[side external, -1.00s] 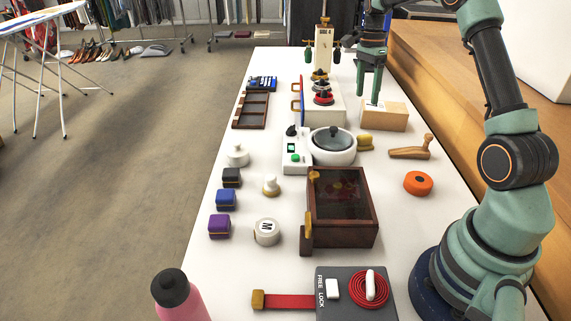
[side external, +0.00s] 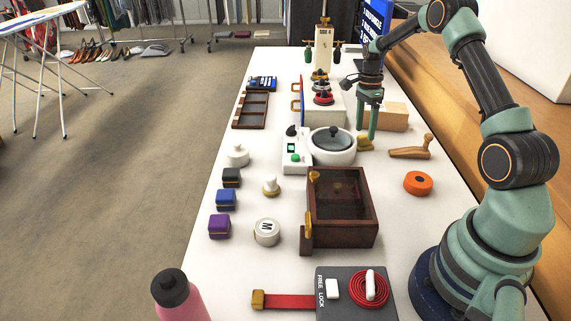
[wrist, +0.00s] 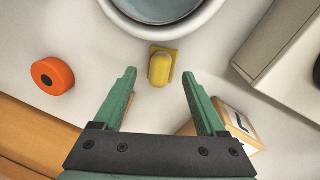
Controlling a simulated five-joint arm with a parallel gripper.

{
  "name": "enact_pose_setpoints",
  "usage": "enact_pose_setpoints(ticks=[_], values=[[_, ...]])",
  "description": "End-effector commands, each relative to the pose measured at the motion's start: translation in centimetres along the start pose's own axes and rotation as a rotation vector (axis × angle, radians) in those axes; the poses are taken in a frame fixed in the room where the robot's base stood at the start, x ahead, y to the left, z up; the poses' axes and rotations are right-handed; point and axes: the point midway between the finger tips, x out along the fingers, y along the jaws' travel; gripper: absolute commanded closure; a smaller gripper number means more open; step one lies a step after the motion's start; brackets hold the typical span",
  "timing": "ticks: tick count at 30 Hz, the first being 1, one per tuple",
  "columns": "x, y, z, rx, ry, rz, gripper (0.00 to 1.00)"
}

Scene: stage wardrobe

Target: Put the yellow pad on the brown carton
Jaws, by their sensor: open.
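The yellow pad (side external: 365,144) lies on the white table beside the white round pot; it also shows in the wrist view (wrist: 160,68), a rounded yellow block on a flat yellow base. The brown carton (side external: 396,117) stands just behind and to the right of the pad in the side view; part of it shows in the wrist view (wrist: 238,122) behind my right finger. My gripper (side external: 366,134) is open and points down at the pad. In the wrist view the pad lies between and slightly beyond the fingertips. The gripper holds nothing.
The white pot with a grey lid (side external: 333,146) is close beside the pad. An orange disc (side external: 418,183) and a wooden handle-shaped piece (side external: 408,149) lie to the right. A brown wooden box (side external: 342,236) stands nearer the camera. A white box (side external: 325,109) is behind the pot.

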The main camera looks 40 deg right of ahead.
Motion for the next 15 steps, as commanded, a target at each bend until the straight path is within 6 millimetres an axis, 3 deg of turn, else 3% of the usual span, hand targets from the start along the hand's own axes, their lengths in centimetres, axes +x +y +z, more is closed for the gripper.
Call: enact_pose_setpoints(ticks=[4, 12, 14, 15], values=[[1.6, 0.1, 0.0, 0.0, 0.0, 0.002, 0.26], [1.9, 0.0, 0.0, 0.0, 0.0, 0.0, 0.26], [1.9, 0.0, 0.0, 0.0, 0.0, 0.0, 0.45], [1.9, 0.0, 0.0, 0.0, 0.0, 0.0, 0.61]])
